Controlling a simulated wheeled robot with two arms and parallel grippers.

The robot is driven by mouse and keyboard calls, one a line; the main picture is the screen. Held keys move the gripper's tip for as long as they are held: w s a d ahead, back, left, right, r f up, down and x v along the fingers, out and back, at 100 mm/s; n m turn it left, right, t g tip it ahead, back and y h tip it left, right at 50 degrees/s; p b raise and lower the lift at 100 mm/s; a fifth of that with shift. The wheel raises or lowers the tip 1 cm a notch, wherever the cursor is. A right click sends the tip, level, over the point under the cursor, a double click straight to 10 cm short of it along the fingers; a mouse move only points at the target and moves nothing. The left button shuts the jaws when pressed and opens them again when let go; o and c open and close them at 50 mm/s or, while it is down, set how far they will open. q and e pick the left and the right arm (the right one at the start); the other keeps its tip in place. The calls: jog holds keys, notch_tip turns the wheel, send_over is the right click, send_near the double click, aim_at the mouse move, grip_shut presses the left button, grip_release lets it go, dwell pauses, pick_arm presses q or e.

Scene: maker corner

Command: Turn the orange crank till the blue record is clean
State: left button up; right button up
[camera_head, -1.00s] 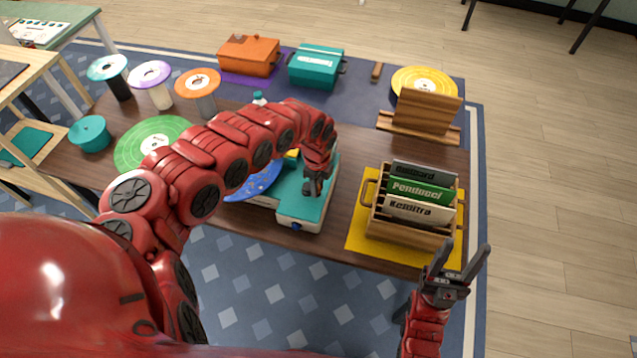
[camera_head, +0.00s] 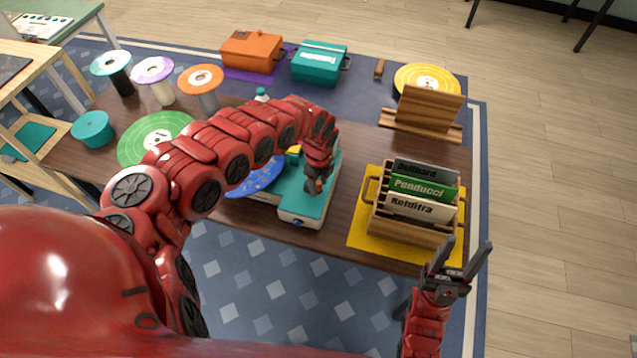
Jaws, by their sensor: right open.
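The blue record (camera_head: 262,181) lies on a teal and white machine (camera_head: 300,212) near the table's front edge. My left arm hides much of the record, so I cannot tell how clean it is. My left gripper (camera_head: 316,186) points down over the teal top of the machine. A small bit of orange shows at its fingertips, which may be the crank. Whether its fingers are open or shut is too small to tell. My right gripper (camera_head: 463,256) is open and empty, in front of the table's right front corner.
A wooden crate (camera_head: 408,233) of records stands on a yellow mat (camera_head: 361,239) at the right. Behind are a wooden stand (camera_head: 428,108), a yellow record (camera_head: 427,76), and teal (camera_head: 319,66) and orange (camera_head: 251,53) boxes. A green record (camera_head: 140,147) and several spindles stand left.

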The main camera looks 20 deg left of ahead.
aim_at(318, 182)
pick_arm(q)
jog(key=shift+r, duration=0.3)
notch_tip(318, 182, up, 5)
jog(key=shift+a+r, duration=0.1)
jog(key=shift+a, duration=0.05)
notch_tip(318, 182, up, 12)
jog(key=p, duration=0.9)
jog(key=shift+f, duration=0.2)
jog(key=shift+d, duration=0.2)
